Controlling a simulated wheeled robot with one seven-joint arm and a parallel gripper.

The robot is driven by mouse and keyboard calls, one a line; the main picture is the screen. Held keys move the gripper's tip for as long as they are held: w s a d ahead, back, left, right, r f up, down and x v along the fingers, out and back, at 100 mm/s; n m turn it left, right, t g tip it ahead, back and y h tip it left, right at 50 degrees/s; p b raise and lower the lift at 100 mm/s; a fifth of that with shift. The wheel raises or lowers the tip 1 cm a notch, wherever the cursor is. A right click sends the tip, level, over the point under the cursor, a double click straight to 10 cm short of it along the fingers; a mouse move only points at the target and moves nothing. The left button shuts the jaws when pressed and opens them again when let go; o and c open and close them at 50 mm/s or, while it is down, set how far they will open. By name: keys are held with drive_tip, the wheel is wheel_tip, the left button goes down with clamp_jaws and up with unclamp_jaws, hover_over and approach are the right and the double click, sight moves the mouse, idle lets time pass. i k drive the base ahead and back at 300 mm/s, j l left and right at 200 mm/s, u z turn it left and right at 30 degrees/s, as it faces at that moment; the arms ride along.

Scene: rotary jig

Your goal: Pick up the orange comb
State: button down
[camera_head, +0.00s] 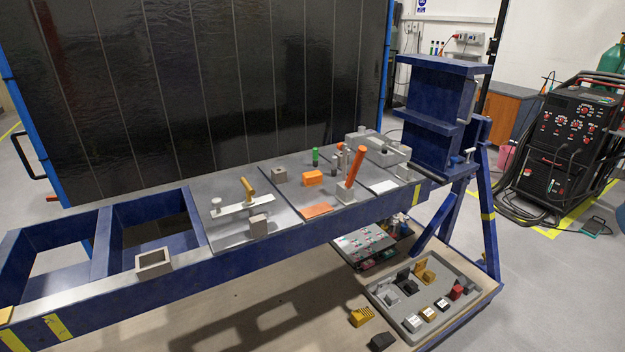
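A small yellow-orange piece with a ridged, comb-like edge (361,317) lies on the lower wooden board, just left of the grey tray; it looks most like the orange comb. Other orange things are on the jig's upper plates: a small orange block (312,178), a flat orange piece (316,210) and a tilted orange handle (355,166). A yellow-orange upright piece (425,273) stands in the tray. My gripper is not in view.
The grey tray (385,293) holds several small blocks. A dark block (382,341) lies in front of the ridged piece. The blue jig frame (345,216) overhangs the lower board (270,300), whose left part is clear. A blue leg (488,235) stands right of the tray.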

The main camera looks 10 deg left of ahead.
sight(314, 178)
drive_tip(key=u, duration=0.3)
drive_tip(key=i+l+u, duration=0.15)
drive_tip(key=u, duration=0.3)
drive_tip(key=i+l+u, duration=0.15)
drive_tip(key=u, duration=0.25)
drive_tip(key=l+u, duration=0.3)
drive_tip(key=u, duration=0.15)
drive_tip(key=i+l, duration=0.1)
drive_tip(key=l, duration=0.2)
drive_tip(key=i+l, duration=0.1)
drive_tip(key=l, duration=0.25)
drive_tip(key=i+l, duration=0.1)
drive_tip(key=l, duration=0.2)
